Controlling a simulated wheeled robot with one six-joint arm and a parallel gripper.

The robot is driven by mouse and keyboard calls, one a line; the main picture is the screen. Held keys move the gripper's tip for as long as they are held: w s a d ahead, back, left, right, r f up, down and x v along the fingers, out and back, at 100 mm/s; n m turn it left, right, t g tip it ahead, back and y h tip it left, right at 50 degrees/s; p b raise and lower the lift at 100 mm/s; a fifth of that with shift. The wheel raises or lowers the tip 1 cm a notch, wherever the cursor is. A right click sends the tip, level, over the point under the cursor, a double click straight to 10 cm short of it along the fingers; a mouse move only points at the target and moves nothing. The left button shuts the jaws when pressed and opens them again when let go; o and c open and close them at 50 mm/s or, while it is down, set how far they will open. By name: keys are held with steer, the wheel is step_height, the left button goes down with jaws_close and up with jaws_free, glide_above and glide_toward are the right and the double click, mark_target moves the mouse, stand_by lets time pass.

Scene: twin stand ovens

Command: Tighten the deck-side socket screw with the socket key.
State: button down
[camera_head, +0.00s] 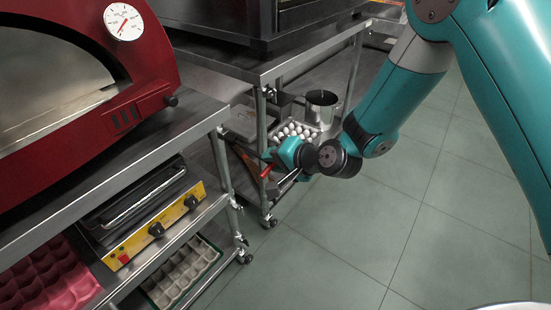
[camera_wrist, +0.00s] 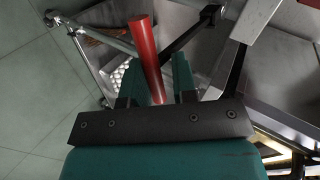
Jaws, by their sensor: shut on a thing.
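My gripper (camera_wrist: 156,78) is shut on a red rod-like handle, which I take to be the socket key (camera_wrist: 145,45). The handle stands out between the two teal fingers and leans a little to the left at its far end. In the head view my gripper (camera_head: 272,160) is beside the lower front of the far steel stand, and a small piece of the red key (camera_head: 266,171) shows at its left. The key's working end is not clear in either view. I cannot make out the deck-side socket screw.
The far steel stand (camera_head: 262,140) holds an egg tray (camera_head: 296,131) and a metal pot (camera_head: 321,106). The red oven (camera_head: 80,70) stands at left. The tiled floor (camera_head: 370,240) is clear.

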steer(key=shift+d+f+m+g+y, duration=0.1)
steer(key=shift+f+m+g+y, duration=0.25)
steer(key=shift+m+g, duration=0.2)
steer(key=shift+m+g+y, duration=0.25)
steer(key=shift+m+y, duration=0.1)
steer(key=shift+m, duration=0.1)
steer(key=shift+s+d+r+b, duration=0.1)
steer(key=shift+s+d+b, duration=0.65)
steer(key=shift+s+d, duration=0.95)
steer(key=shift+w+d, duration=0.1)
steer(key=shift+w, duration=0.05)
